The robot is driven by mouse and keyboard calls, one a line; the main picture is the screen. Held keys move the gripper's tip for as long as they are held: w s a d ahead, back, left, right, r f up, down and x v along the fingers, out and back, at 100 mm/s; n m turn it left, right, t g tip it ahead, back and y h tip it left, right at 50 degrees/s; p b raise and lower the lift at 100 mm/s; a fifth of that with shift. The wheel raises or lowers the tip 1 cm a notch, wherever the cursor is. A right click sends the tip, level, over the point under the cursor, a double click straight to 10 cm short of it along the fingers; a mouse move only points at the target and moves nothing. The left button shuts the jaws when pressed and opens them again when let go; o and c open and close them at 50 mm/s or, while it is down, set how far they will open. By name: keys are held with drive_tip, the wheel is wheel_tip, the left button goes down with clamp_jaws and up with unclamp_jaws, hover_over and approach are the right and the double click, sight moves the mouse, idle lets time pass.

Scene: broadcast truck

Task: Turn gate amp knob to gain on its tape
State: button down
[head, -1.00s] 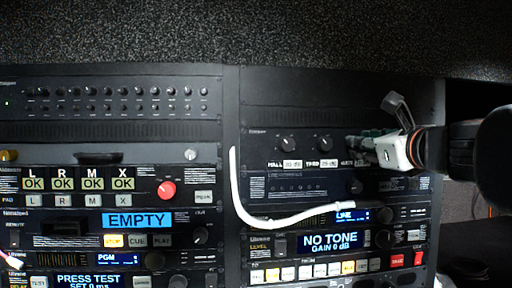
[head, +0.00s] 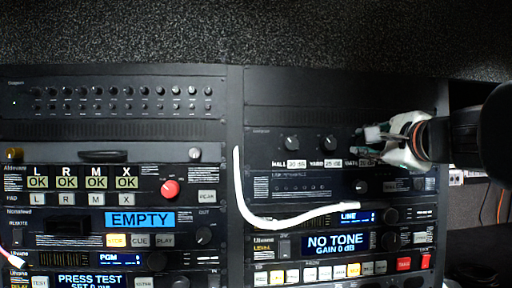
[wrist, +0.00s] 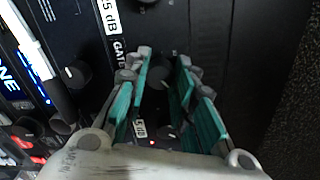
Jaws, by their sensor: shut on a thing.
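The gate amp knob (wrist: 157,98) is a dark round knob between the teal finger pads of my gripper (wrist: 164,88) in the wrist view. The pads are shut on its sides. The knob's pointer is too dark to read. In the head view my gripper (head: 368,138) reaches in from the right at the upper right panel and hides the gate knob.
The hall knob (head: 291,143), tape 20 dB, and the yard knob (head: 330,143), tape 25 dB, stand left of my gripper. A white cable (head: 243,195) hangs across the right rack. Other panels with buttons and displays lie below and left.

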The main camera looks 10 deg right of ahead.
drive_tip(key=shift+n, duration=1.2)
drive_tip(key=c, duration=1.3)
unclamp_jaws()
drive_tip(key=shift+c, duration=0.2)
